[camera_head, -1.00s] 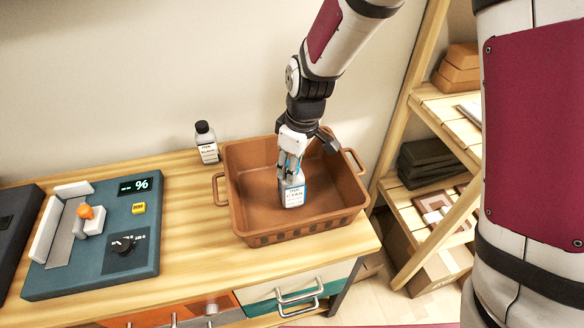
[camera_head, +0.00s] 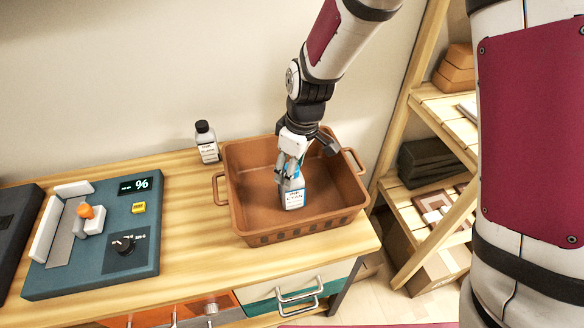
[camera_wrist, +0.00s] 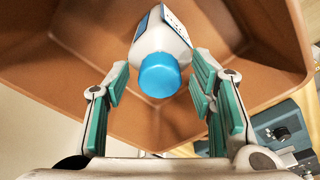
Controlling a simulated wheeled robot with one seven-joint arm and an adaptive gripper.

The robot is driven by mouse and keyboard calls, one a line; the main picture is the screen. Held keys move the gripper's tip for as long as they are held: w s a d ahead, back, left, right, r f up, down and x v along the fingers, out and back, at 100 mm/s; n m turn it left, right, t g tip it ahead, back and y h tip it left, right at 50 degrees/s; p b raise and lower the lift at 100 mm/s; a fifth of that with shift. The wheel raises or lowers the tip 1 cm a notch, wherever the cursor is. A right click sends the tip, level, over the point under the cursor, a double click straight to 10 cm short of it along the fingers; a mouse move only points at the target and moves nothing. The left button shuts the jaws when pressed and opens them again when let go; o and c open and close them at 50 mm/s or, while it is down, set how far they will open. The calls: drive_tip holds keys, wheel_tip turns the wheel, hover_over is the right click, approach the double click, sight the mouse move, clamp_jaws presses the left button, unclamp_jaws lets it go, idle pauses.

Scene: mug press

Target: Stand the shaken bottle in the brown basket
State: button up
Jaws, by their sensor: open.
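The bottle (camera_head: 295,196), white with a label reading "CYAN", stands inside the brown basket (camera_head: 347,212), on its floor. In the wrist view the bottle (camera_wrist: 172,32) shows its blue cap between the fingers, with clear gaps on both sides. My gripper (camera_head: 288,178) is over the basket, just above and beside the top of the bottle. In the wrist view my gripper (camera_wrist: 162,100) has its teal-padded fingers spread and holds nothing. The bottle's cap is mostly hidden by the fingers in the head view. The basket's walls (camera_wrist: 85,50) surround the bottle in the wrist view.
A second bottle with a black cap (camera_head: 206,142) stands behind the basket's left side. A teal panel (camera_head: 95,235) with a display, an orange-topped knob and a dial lies left on the table. A wooden shelf (camera_head: 440,110) stands at the right. Wood between panel and basket is clear.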

sight(298, 182)
wheel_tip(298, 182, up, 12)
drive_tip(key=d+f, duration=0.1)
drive_tip(key=d, duration=0.1)
drive_tip(key=s+d+r+m+t, duration=0.2)
drive_tip(key=s+d+r+m, duration=0.4)
drive_tip(key=s+d+r, duration=0.35)
drive_tip(key=s+d+r+m+t+h, duration=0.1)
drive_tip(key=s+d+m, duration=0.5)
drive_tip(key=s, duration=0.6)
drive_tip(key=d+r, duration=0.1)
drive_tip(key=d, duration=0.1)
drive_tip(key=shift+s+d+t+h, duration=0.2)
drive_tip(key=shift+d+t+h, duration=0.1)
